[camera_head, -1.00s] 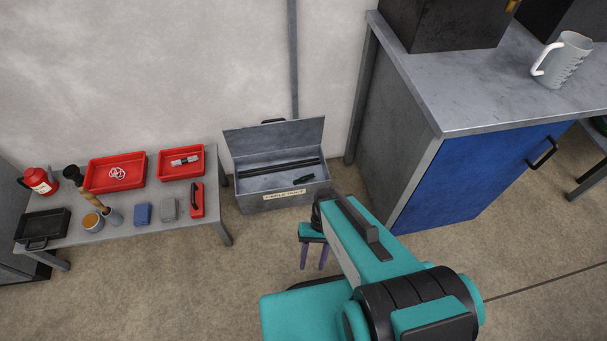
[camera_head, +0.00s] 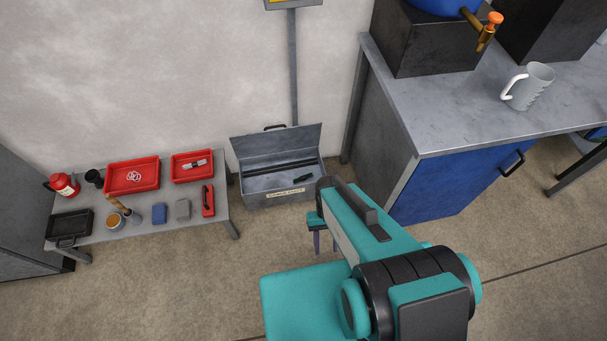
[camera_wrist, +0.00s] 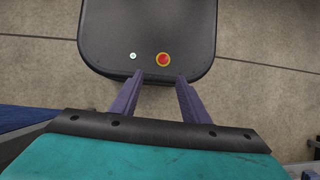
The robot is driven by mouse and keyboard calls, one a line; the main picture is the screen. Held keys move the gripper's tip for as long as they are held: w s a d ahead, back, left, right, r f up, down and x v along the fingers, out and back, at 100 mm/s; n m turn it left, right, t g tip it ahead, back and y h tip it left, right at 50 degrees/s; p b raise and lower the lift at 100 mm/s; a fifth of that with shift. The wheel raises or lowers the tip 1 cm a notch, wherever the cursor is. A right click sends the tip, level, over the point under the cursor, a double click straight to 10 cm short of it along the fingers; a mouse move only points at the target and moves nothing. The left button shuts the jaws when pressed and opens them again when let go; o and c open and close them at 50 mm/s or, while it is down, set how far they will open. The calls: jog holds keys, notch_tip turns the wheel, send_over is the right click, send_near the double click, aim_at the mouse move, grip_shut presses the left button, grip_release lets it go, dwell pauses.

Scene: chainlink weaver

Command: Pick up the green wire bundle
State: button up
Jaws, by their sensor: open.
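A small dark green item (camera_head: 302,178), which looks like the green wire bundle, lies in the right part of an open grey metal toolbox (camera_head: 285,198) on the floor against the wall. It is too small to make out single wires. My gripper (camera_head: 326,246) points down in front of the toolbox, lower and to the right in the head view, partly hidden by my arm. Its purple fingers are apart and empty. In the wrist view my gripper (camera_wrist: 159,77) shows above my own dark base, with nothing between the fingers.
A low grey table (camera_head: 190,236) on the left holds red trays (camera_head: 152,183) and several small items. A blue-fronted workbench (camera_head: 435,190) with a mug (camera_head: 528,88) stands right of the toolbox. The toolbox lid (camera_head: 277,144) stands open at the back. Floor in front is clear.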

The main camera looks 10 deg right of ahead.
jog(key=shift+h, duration=0.4)
jog(key=r+p, duration=0.1)
jog(key=d+r+p, duration=0.1)
jog(key=r+p, duration=0.1)
jog(key=d+r+p, duration=0.1)
jog(key=r+p, duration=0.1)
jog(key=shift+s+r, duration=0.2)
jog(key=shift+r, duration=0.05)
jog(key=shift+c, duration=0.5)
jog(key=shift+c, duration=0.9)
jog(key=shift+a+n, duration=0.1)
jog(key=shift+n, duration=0.2)
